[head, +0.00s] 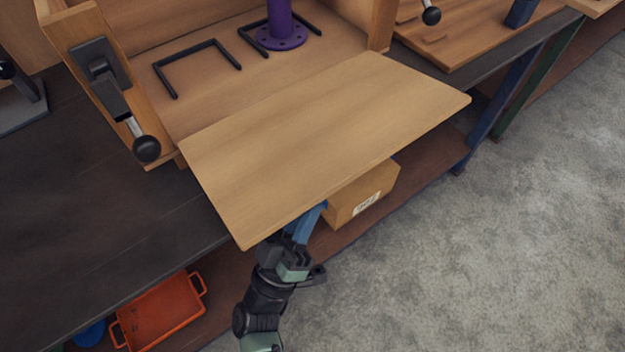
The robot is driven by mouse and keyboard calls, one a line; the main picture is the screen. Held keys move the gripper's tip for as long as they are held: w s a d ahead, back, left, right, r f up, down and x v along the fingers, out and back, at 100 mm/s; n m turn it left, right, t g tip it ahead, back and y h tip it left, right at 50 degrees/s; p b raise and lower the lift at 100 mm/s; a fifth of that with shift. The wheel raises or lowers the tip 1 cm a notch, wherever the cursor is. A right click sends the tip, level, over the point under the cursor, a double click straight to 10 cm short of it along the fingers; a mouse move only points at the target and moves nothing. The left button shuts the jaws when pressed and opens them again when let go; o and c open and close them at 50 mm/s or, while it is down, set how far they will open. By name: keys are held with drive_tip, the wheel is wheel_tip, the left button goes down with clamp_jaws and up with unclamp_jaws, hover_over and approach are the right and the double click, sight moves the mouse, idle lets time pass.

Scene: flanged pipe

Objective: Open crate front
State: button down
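The wooden crate (153,105) stands on the dark workbench, its inside visible from above. Its front panel (330,140) is folded down and lies roughly flat, reaching out past the bench's front edge. A latch with a black ball knob (118,100) is on the crate's left side post. A purple flanged pipe (280,30) stands upright inside the crate. My gripper (305,222) is below the panel's near edge, at its front left. The panel and the wrist hide the fingertips, so I cannot tell whether they touch it or are open.
Black U-shaped bars (196,62) sit on the crate floor. A cardboard box (365,190) and an orange tray (160,312) are on the lower shelf. A wooden board (480,30) lies to the right of the crate. The grey floor (500,250) at the right is clear.

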drive_tip(key=shift+r+n, duration=0.3)
drive_tip(key=c, duration=0.9)
unclamp_jaws()
drive_tip(key=b+v, duration=0.2)
drive_tip(key=v, duration=1.1)
drive_tip(key=shift+b, duration=0.3)
